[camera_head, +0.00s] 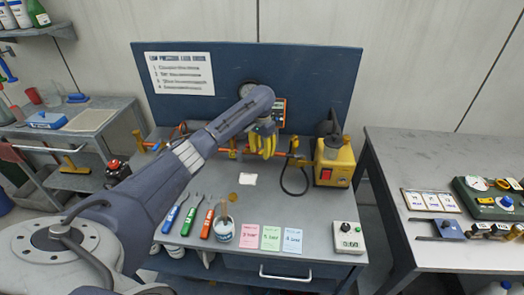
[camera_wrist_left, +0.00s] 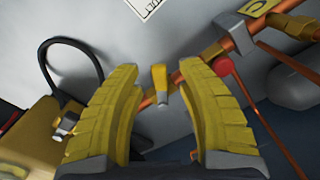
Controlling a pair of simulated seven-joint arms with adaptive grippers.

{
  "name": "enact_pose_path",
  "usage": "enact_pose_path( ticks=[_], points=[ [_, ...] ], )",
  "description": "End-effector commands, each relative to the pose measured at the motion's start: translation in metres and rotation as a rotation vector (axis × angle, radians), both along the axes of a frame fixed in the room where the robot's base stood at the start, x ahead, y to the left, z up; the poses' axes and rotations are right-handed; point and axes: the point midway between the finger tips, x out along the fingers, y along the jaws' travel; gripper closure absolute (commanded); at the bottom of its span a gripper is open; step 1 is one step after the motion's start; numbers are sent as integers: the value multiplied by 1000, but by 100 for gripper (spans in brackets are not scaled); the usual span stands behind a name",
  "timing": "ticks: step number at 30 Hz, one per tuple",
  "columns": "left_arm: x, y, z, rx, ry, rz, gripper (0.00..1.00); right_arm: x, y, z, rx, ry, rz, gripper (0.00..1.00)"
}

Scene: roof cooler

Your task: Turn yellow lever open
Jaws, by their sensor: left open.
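In the left wrist view the yellow lever (camera_wrist_left: 159,78) stands on a copper pipe (camera_wrist_left: 190,72), seen between my two yellow fingers. My left gripper (camera_wrist_left: 165,90) is open, with one finger to each side of the lever and a visible gap to both. In the head view my left gripper (camera_head: 263,143) is at the orange pipe (camera_head: 227,150) on the bench, pointing down in front of the blue back panel. It hides the lever there. My right gripper is in neither view.
A yellow pump unit (camera_head: 334,163) with a black hose stands right of the gripper. Colored-handled tools (camera_head: 190,220), a cup (camera_head: 224,230), paper cards (camera_head: 272,238) and a small meter (camera_head: 348,238) lie at the bench front. A red knob (camera_wrist_left: 222,65) is near the lever.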

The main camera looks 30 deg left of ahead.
Motion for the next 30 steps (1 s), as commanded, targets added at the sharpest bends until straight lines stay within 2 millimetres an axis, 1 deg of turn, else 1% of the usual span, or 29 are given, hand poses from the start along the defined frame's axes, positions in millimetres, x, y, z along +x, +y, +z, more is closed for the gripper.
enact_pose_path(
  ticks=[8, 18, 26, 30],
  points=[
    [0, 0, 0, 0, 0, 0, 61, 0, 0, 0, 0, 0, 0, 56],
    [0, 0, 0, 1, 0, 0, 100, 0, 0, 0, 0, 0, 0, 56],
    [0, 1, 0, 1, 0, -4, 100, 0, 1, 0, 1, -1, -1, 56],
    [1, 2, 0, 1, 0, -36, 100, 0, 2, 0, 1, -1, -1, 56]
  ],
)
